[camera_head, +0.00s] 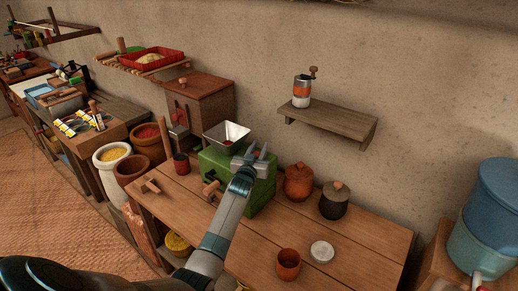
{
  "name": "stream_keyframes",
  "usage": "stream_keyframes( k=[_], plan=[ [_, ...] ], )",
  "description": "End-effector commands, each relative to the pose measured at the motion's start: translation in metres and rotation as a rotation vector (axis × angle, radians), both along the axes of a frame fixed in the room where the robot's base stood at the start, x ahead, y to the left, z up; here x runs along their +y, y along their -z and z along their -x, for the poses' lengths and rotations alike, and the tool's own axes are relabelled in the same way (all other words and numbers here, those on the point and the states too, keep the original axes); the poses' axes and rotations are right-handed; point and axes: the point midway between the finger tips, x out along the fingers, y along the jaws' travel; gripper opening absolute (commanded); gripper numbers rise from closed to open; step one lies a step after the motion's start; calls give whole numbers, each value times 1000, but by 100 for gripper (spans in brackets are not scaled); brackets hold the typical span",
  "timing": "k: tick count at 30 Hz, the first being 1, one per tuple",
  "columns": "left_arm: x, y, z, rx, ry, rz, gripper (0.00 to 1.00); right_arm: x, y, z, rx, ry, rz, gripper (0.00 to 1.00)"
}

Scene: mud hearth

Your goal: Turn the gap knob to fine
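A green box-shaped mill (213,162) stands on the wooden table, with a flared metal hopper (227,133) on top. A wooden handle (211,189) shows at its front. I cannot make out the gap knob or its setting; my gripper and forearm cover part of the mill's right side. My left gripper (257,152) is at the upper right of the mill, its two fingers pointing up and apart with nothing seen between them. Whether it touches the mill I cannot tell. My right gripper is not in view.
On the table (300,228), an orange lidded jar (298,183) and a dark lidded jar (334,201) stand right of the mill. A small clay cup (288,264) and a white disc (321,251) lie nearer. A wall shelf (331,122) holds a hand grinder (302,89).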

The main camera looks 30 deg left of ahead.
Motion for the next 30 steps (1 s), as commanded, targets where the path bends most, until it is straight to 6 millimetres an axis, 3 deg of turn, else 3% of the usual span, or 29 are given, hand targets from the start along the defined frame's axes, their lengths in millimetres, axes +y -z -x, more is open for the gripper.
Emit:
stream_keyframes(
  k=[30],
  plan=[
    [-5, -1, -1, -2, 133, 0, 5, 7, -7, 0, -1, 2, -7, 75]
  ],
)
